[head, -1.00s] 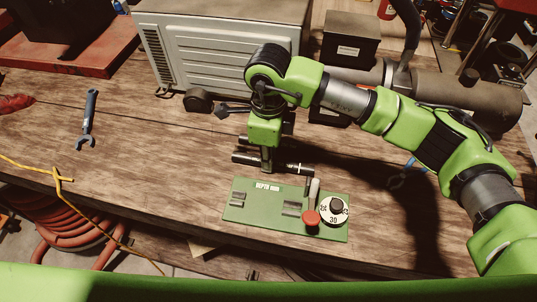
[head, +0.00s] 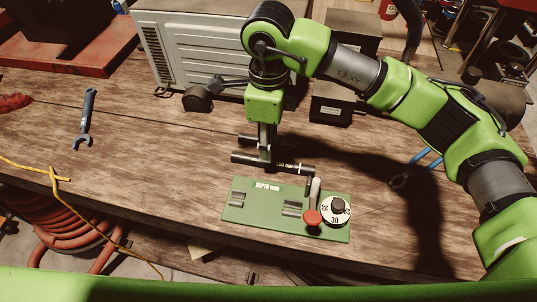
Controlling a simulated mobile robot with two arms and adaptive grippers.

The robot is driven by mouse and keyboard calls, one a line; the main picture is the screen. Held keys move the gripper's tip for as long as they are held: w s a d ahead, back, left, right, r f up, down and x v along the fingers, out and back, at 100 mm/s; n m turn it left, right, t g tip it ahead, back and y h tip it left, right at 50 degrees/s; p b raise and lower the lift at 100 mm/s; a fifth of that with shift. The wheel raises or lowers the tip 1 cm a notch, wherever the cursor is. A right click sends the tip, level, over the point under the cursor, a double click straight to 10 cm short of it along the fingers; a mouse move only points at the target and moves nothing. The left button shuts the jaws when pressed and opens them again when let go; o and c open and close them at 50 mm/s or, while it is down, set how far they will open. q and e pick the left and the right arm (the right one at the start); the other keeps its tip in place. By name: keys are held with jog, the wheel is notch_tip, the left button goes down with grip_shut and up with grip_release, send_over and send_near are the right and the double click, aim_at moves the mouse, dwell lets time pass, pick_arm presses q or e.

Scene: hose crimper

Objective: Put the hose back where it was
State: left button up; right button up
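A black hose (head: 287,167) with small white lettering lies on the wooden table just behind the green depth panel (head: 248,213). My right gripper (head: 265,154) points down over the hose's middle. Its fingertips are close to the hose and seem parted, with a thin gap above it. Whether they touch the hose is hard to see. A second short dark piece (head: 246,139) shows behind the fingers, partly hidden. My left gripper is out of view.
The panel carries a red-knobbed lever (head: 313,216) and a numbered white dial (head: 335,210). A wrench (head: 86,120) lies at left, blue-handled pliers (head: 415,168) at right. A grey machine (head: 210,50) stands behind. The table's left middle is clear.

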notch_tip(320, 180, up, 6)
jog(key=b, duration=0.1)
dwell(0.6)
